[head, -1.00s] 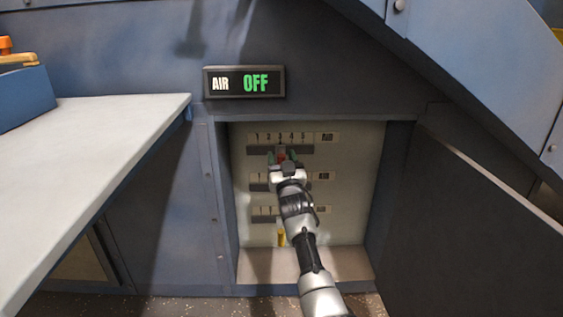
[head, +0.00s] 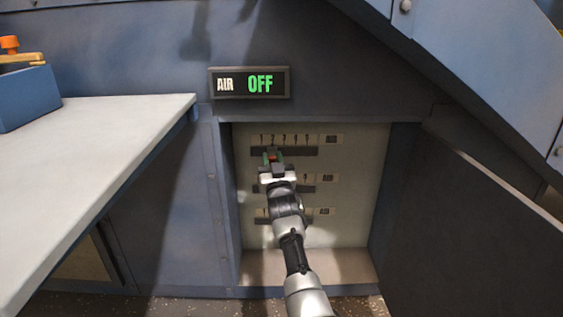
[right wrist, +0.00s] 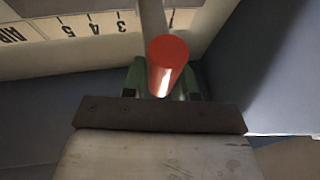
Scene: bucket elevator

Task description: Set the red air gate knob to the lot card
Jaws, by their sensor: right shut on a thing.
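The red air gate knob (head: 272,156) is on the top slot of the recessed panel, below the number row 1 to 5. It stands below about the 2. In the right wrist view the knob (right wrist: 167,60) is a red cylinder on a grey stem, between two green fingertips. The stem covers the scale between the 3 and the 1. My right gripper (head: 272,160) is shut on the knob. The sign (head: 250,83) above reads AIR OFF in this view. No lot card shows. My left gripper is not in view.
Two more numbered slots lie below, partly hidden by my right arm. The recess has side walls and a bottom ledge (head: 345,264). An open dark door (head: 470,230) stands at right. A pale table (head: 90,150) juts in at left.

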